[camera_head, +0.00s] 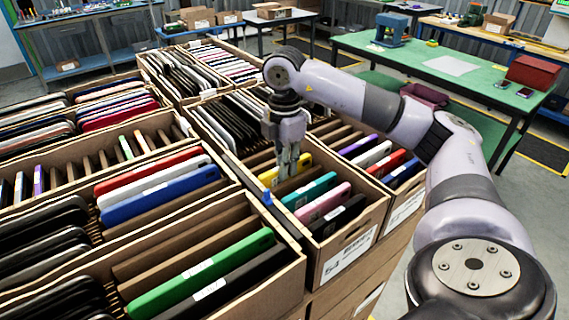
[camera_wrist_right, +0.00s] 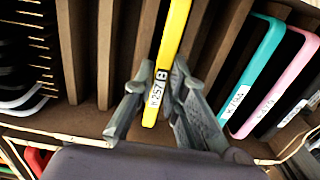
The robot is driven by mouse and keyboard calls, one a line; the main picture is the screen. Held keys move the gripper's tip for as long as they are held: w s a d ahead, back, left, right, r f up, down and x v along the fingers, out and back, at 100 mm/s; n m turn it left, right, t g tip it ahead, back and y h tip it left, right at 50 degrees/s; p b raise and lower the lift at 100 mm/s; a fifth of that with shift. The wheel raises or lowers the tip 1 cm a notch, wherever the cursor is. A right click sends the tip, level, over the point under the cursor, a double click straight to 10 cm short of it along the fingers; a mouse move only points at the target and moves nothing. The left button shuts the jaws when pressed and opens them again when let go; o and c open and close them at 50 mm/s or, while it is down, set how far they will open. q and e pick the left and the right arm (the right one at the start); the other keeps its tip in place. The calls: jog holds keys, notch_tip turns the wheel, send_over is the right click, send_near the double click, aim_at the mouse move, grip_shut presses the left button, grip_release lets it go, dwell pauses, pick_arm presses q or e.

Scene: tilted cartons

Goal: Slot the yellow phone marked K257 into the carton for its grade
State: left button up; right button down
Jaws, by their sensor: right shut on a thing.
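The yellow phone (camera_head: 285,172) stands on edge in a slot of a cardboard carton (camera_head: 337,241). In the right wrist view the yellow phone (camera_wrist_right: 168,58) carries a white label reading K257 and a dark mark like a B. My right gripper (camera_head: 286,172) points down at the phone; in the wrist view its two fingers (camera_wrist_right: 157,112) are on either side of the phone's near end, shut on it. The phone's lower part is hidden between the dividers. My left gripper is not in view.
A teal phone (camera_head: 309,190), a pink phone (camera_head: 323,202) and a black phone stand to the right in the same carton. Other divided cartons, with green (camera_head: 203,274), blue and red phones, crowd the left. A green table (camera_head: 450,62) stands behind.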

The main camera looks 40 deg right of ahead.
jog(key=c, duration=1.5)
grip_release()
jog(key=shift+c, duration=0.2)
notch_tip(320, 180, up, 12)
jog(key=shift+r, duration=0.1)
notch_tip(320, 180, up, 7)
jog(key=p, duration=0.7)
jog(key=shift+p, duration=0.35)
jog(key=shift+f, duration=0.2)
